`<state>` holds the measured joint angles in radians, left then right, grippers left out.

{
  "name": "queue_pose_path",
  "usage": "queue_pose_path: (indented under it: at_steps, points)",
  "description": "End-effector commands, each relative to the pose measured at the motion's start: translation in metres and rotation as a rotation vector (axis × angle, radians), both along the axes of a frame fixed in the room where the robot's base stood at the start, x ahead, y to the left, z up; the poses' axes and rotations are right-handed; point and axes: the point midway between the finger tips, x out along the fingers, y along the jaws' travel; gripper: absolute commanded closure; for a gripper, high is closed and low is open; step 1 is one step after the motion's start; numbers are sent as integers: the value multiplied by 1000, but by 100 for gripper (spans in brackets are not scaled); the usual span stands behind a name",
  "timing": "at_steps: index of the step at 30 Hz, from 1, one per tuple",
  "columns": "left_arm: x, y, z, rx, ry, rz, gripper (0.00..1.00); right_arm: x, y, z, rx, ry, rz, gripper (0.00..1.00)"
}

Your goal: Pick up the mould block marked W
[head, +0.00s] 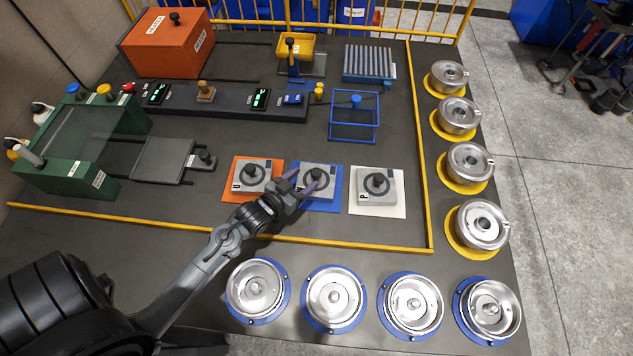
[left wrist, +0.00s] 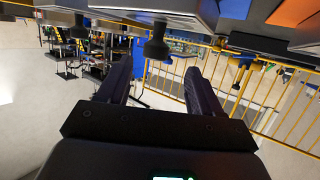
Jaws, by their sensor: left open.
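Three grey mould blocks with black knobs stand in a row in the head view. The left block (head: 253,178) is on an orange mat, and its letter looks like a U. The middle block (head: 320,178) is on a blue mat (head: 338,190); my gripper covers its label side, so I cannot read its letter. The right block (head: 377,186), marked P, is on a white mat. My left gripper (head: 301,184) is open and empty over the middle block's left side. The left wrist view, upside down, shows a block's knob (left wrist: 157,47) beyond the open fingers (left wrist: 157,72).
A yellow rail (head: 330,244) runs in front of the blocks. Round metal moulds (head: 334,292) line the front and right side. A blue wire frame (head: 354,118) stands behind the blocks, and a green press (head: 75,140) stands at left.

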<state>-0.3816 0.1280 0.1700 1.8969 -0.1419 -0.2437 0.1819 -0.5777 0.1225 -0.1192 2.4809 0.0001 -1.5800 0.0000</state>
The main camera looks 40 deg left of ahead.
Motion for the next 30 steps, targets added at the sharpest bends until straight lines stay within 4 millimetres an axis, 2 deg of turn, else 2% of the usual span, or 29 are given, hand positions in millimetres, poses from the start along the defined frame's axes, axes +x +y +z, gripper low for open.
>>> queue_pose_path:
  at_steps: [8,19,28,29,30]
  points:
    - [16,-1,-5,-1,0,0,35,0,2,-3,6,1,-3,57]
    - [56,-6,-15,0,0,0,35,-1,2,-12,7,4,-3,57]
    - [60,-6,-16,0,1,0,35,-2,1,-12,1,4,1,57]
    - [60,-6,-16,0,1,0,36,-2,0,-12,0,4,2,57]
    - [60,-6,-16,0,1,0,43,-2,0,-12,-2,5,3,57]
